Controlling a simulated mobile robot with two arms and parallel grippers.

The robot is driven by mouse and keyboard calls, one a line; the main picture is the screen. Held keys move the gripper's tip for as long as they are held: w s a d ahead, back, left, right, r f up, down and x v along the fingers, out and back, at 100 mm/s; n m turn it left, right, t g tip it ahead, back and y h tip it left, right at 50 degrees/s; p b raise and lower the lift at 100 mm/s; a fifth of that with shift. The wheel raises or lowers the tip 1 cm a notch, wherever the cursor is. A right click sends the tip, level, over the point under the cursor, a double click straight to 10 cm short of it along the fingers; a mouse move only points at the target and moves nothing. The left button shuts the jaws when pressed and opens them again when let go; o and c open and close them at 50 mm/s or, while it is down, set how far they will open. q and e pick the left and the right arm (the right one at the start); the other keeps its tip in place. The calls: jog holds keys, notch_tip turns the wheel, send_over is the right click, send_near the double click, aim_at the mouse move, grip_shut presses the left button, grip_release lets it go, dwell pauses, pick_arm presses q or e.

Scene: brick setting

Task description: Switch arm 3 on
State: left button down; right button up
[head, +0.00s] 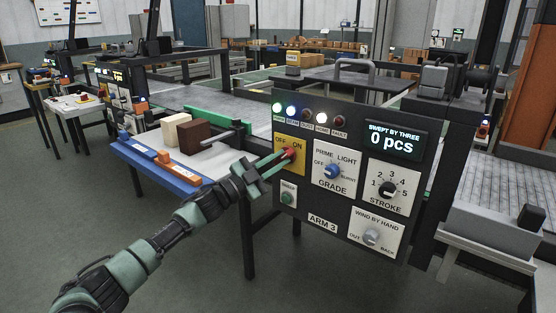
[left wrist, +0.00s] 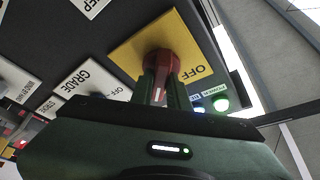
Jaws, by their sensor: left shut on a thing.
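The dark ARM 3 panel (head: 300,235) stands at the middle right in the head view. Its yellow OFF/ON plate (head: 280,143) carries a red rotary knob (head: 290,153). My left gripper (head: 283,158) reaches up to the panel and is shut on this knob. In the left wrist view the red knob (left wrist: 160,62) sits between the fingers (left wrist: 157,88), in front of the yellow plate (left wrist: 130,45). The fingers hide part of the knob, and I cannot tell for certain which word it points to. My right gripper is not in view.
Above the plate is a row of lamps (head: 308,115); green, blue and white ones glow. GRADE (head: 332,171), STROKE (head: 387,188) and WIND BY HAND (head: 371,237) knobs share the panel. A display (head: 395,140) reads 0 pcs. A side table (head: 215,160) with blocks stands left.

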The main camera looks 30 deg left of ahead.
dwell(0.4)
pick_arm(q)
jog(key=c, duration=1.4)
grip_release()
jog(key=shift+o, duration=0.2)
jog(key=v, duration=0.7)
jog(key=shift+s, duration=0.35)
jog(key=shift+a, duration=0.15)
jog(key=shift+f, duration=0.15)
